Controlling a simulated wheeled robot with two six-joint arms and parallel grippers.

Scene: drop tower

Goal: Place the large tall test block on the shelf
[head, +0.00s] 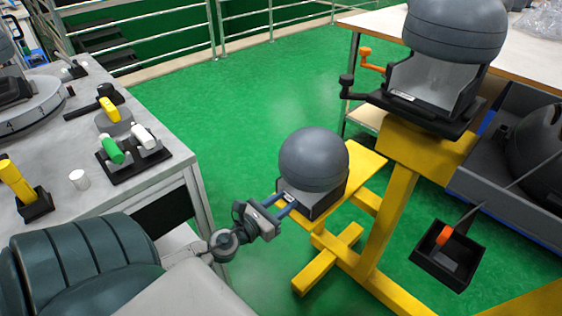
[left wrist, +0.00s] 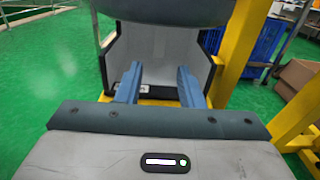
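My left gripper (head: 280,207) is at the front of a grey domed unit (head: 313,160) on a yellow stand (head: 365,165). In the left wrist view its two blue fingers (left wrist: 158,82) are apart, with no object between them. They point into the unit's pale open-fronted recess (left wrist: 158,55), below its dark rounded top. Whether they touch it I cannot tell. I cannot tell which thing is the large tall test block; a tall yellow piece (head: 14,180) stands in a black holder on the left table. Which surface is the shelf is also unclear. My right gripper is not in view.
A larger domed unit (head: 455,30) with orange and black handles stands at the upper right. An open black box (head: 462,278) is below it. The left table (head: 80,195) bears a black tray with green and white pieces. Green floor (head: 240,110) is clear behind the stand.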

